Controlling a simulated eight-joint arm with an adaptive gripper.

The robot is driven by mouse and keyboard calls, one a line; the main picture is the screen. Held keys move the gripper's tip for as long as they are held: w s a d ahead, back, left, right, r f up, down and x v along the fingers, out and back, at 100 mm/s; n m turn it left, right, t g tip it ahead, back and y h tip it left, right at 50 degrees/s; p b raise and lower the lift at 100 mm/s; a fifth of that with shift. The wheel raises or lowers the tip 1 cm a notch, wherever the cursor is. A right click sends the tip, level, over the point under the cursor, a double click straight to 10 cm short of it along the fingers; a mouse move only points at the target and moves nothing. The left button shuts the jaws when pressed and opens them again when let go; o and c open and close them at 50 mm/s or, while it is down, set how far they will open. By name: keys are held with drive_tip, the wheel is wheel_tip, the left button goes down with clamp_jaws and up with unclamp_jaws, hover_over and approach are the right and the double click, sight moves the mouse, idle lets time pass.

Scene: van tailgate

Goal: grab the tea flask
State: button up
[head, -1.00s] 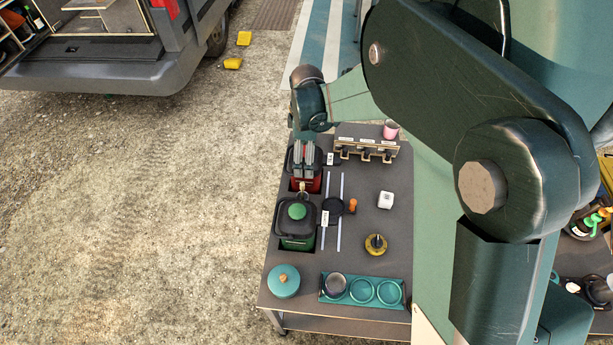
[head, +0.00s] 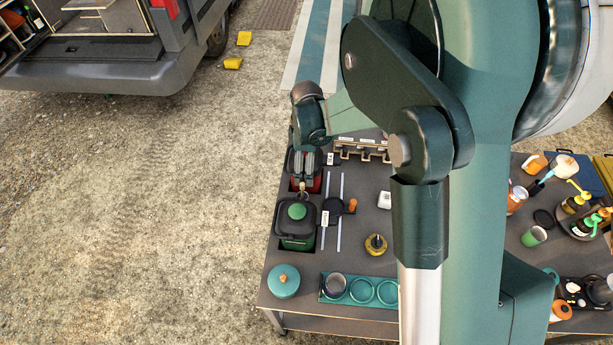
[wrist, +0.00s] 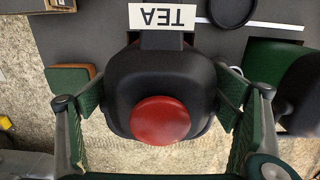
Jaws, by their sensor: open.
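The tea flask (wrist: 160,70) has a black lid with a round red button, and the label beside it reads TEA. In the head view its red body (head: 312,184) shows in the far left part of the table, partly hidden by my gripper (head: 304,168). In the wrist view my gripper (wrist: 158,95) is open, with one green-padded finger on each side of the flask's lid. I cannot tell whether the pads touch it.
A green flask (head: 297,242) with a black lid and green button stands just nearer than the tea flask. A teal lidded pot (head: 284,281) and a teal tray (head: 361,289) are at the table's near edge. A wooden rack (head: 362,151) stands behind.

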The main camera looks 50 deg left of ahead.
drive_tip(key=shift+c, duration=0.7)
drive_tip(key=c, duration=1.3)
drive_tip(key=shift+r, duration=0.25)
wheel_tip(320, 180, up, 18)
drive_tip(key=shift+f, duration=0.2)
